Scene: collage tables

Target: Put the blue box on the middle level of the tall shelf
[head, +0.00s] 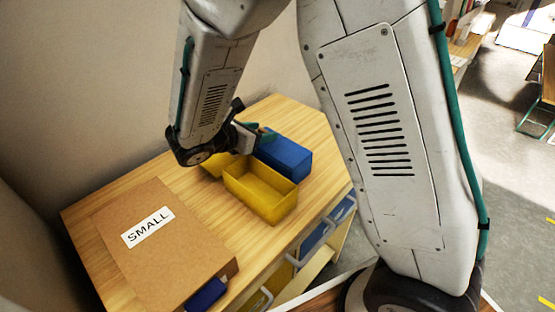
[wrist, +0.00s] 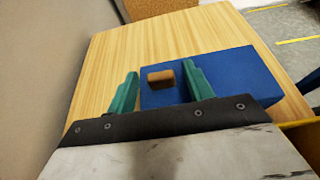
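The blue box (head: 284,156) stands on a wooden cabinet top, behind a yellow bin, in the head view. In the wrist view the blue box (wrist: 232,78) has a small brown block-shaped handle (wrist: 160,78) on its face. My gripper (head: 264,134) is at the blue box's left end. In the wrist view its two teal fingers (wrist: 160,70) are apart, one on each side of the handle, with a visible gap at least on the left. The gripper's fingertips are partly hidden in the head view. I cannot identify the tall shelf in either view.
An open yellow bin (head: 260,190) stands close in front of the blue box, with more yellow behind it. A brown box labelled SMALL (head: 165,255) lies at the left of the wooden top (head: 110,195). A wall borders the back. Open floor (head: 510,110) lies at right.

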